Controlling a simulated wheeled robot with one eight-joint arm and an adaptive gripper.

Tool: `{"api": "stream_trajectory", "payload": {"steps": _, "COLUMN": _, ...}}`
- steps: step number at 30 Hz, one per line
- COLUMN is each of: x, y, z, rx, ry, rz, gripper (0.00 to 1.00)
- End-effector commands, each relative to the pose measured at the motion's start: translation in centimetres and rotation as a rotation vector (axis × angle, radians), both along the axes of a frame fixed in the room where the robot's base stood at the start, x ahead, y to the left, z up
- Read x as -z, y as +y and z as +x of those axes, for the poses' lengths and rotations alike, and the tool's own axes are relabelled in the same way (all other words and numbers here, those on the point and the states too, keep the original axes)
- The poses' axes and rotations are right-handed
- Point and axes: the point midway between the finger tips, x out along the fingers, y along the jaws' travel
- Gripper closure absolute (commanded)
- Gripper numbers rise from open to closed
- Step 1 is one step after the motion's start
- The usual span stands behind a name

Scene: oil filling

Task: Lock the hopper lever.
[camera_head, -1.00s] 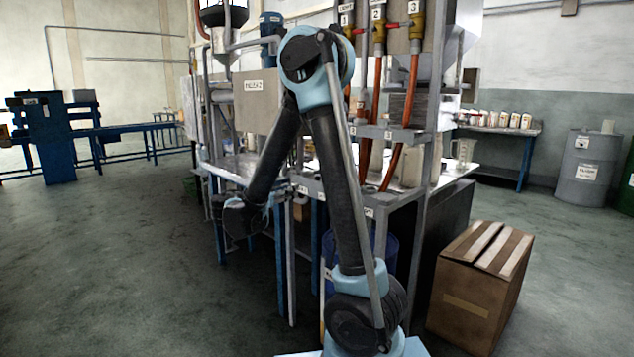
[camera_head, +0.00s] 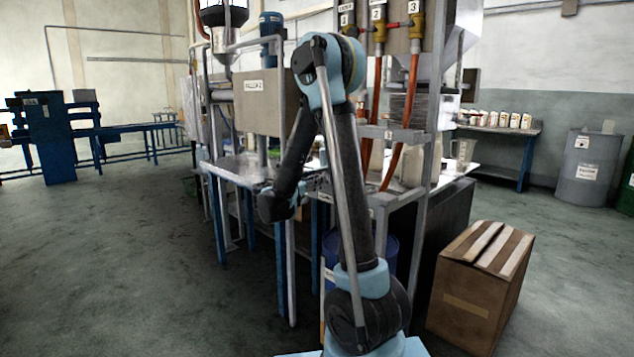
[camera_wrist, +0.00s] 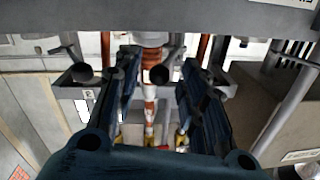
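My gripper (camera_wrist: 160,95) is open in the wrist view, its two dark fingers well apart with nothing held between them. Beyond the gap, an orange-red pipe (camera_wrist: 150,92) runs between the fingers, with yellow fittings (camera_wrist: 182,140) farther off. In the head view, yellow valves with red parts (camera_head: 379,32) sit high on the frame below labels 1, 2 and 3, with orange hoses (camera_head: 373,90) hanging from them. A grey hopper (camera_head: 446,50) stands behind them at the right. I cannot tell which part is the hopper lever. My gripper's fingertips are hard to make out in the head view.
The steel filling frame and shelf (camera_head: 405,134) stand close around my arm. A panel box (camera_head: 262,107) is to the left. A cardboard box (camera_head: 480,285) lies on the floor at right. Grey bars and brackets (camera_wrist: 80,75) are near the fingers. Open floor lies at the left.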

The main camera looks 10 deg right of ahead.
Motion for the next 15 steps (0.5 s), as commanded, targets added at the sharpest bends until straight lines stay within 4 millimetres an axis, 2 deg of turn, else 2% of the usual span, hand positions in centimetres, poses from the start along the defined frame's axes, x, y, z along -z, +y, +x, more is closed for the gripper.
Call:
{"api": "stream_trajectory", "payload": {"steps": 6, "x": 0.0, "y": -1.4, "z": 1.2, "rx": 0.001, "ry": 0.000, "rz": 0.000, "gripper": 0.62}}
{"api": "stream_trajectory", "payload": {"steps": 15, "x": 0.0, "y": -1.7, "z": 1.4, "rx": 0.000, "ry": 0.000, "rz": 0.000, "gripper": 0.62}}
